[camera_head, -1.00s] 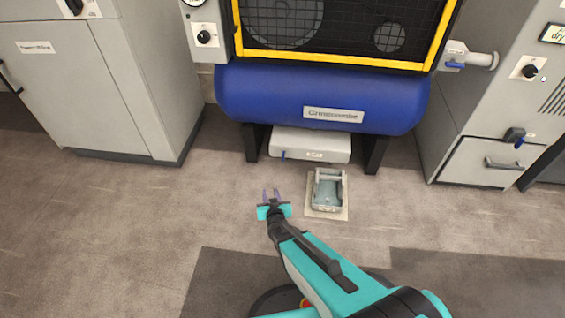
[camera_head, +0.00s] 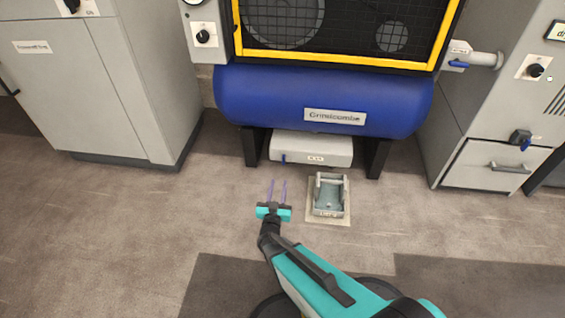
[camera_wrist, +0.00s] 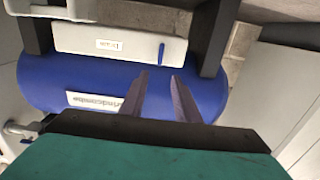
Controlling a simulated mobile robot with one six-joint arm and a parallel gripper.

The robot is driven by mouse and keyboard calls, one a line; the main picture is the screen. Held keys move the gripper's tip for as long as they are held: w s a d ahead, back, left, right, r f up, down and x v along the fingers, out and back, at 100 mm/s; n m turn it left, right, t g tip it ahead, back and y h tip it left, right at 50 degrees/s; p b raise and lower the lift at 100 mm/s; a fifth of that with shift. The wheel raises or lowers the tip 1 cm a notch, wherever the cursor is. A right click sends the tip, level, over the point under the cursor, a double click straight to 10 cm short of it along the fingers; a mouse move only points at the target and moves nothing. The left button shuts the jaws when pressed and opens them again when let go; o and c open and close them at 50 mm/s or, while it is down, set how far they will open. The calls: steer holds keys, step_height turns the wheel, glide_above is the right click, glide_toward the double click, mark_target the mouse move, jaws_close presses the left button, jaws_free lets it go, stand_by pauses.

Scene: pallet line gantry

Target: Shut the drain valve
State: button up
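A small blue lever (camera_head: 283,158) hangs down at the left end of a white box (camera_head: 318,150) under the blue tank (camera_head: 270,95). In the wrist view, which is upside down, the lever (camera_wrist: 161,52) stands near the right end of the white box (camera_wrist: 90,42). The box's small label is too blurred to read. My gripper (camera_head: 278,182) is open and empty, in front of and below the lever in the head view. Its two purple fingers (camera_wrist: 158,75) point towards the box, apart from the lever.
A grey pedal-like metal unit (camera_head: 329,195) on a pale plate stands right of my gripper. Black tank legs (camera_head: 251,146) flank the box. Other blue levers sit on a pipe (camera_head: 458,64) and a cabinet valve (camera_head: 521,137). Floor to the left is clear.

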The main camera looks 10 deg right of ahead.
mark_target(283, 160)
steer(key=shift+w, duration=0.15)
steer(key=b+x, duration=0.4)
steer(key=x, duration=0.8)
steer(key=shift+f, duration=0.2)
steer(key=shift+b+x, duration=0.35)
steer(key=shift+x, duration=0.45)
steer(key=shift+r, duration=0.15)
steer(key=shift+c, duration=0.4)
jaws_close()
